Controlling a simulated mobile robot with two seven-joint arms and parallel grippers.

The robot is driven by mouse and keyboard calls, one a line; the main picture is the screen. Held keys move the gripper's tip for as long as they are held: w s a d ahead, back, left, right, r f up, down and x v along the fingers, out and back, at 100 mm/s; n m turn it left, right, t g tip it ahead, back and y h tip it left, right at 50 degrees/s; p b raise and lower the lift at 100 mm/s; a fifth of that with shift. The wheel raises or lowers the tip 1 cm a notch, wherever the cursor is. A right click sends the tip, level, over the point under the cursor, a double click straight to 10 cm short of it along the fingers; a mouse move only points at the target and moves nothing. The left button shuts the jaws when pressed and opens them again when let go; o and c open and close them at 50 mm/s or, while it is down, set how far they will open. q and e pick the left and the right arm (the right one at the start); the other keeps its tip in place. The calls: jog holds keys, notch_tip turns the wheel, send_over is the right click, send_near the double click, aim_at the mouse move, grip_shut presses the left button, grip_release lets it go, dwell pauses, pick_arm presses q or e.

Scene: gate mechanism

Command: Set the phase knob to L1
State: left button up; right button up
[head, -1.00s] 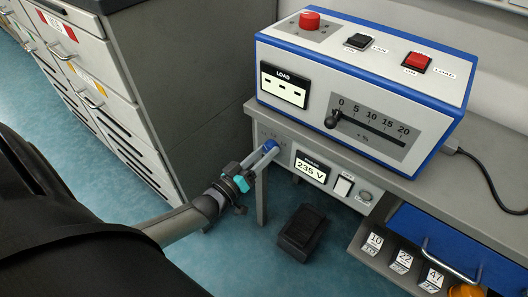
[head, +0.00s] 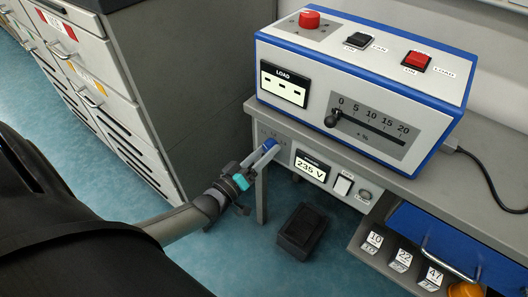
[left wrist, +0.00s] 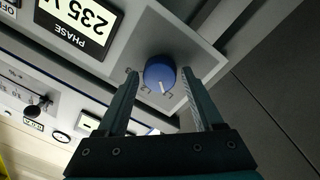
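The blue phase knob (left wrist: 160,74) sits on the light panel under the bench top, next to the PHASE display reading 235 V (left wrist: 84,16). My right gripper is not in view.
A white rocker switch (head: 342,186) is right of the display. A drawer cabinet (head: 85,75) stands left.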

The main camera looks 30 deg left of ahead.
pick_arm(q)
jog(key=shift+o, duration=0.8)
jog(key=shift+s, duration=0.1)
jog(key=shift+s, duration=0.35)
jog(key=s+a+p, duration=0.1)
jog(key=s+p, duration=0.2)
jog(key=s, duration=1.1)
jog(key=shift+a+f+p, duration=0.3)
jog(key=shift+a+f, duration=0.1)
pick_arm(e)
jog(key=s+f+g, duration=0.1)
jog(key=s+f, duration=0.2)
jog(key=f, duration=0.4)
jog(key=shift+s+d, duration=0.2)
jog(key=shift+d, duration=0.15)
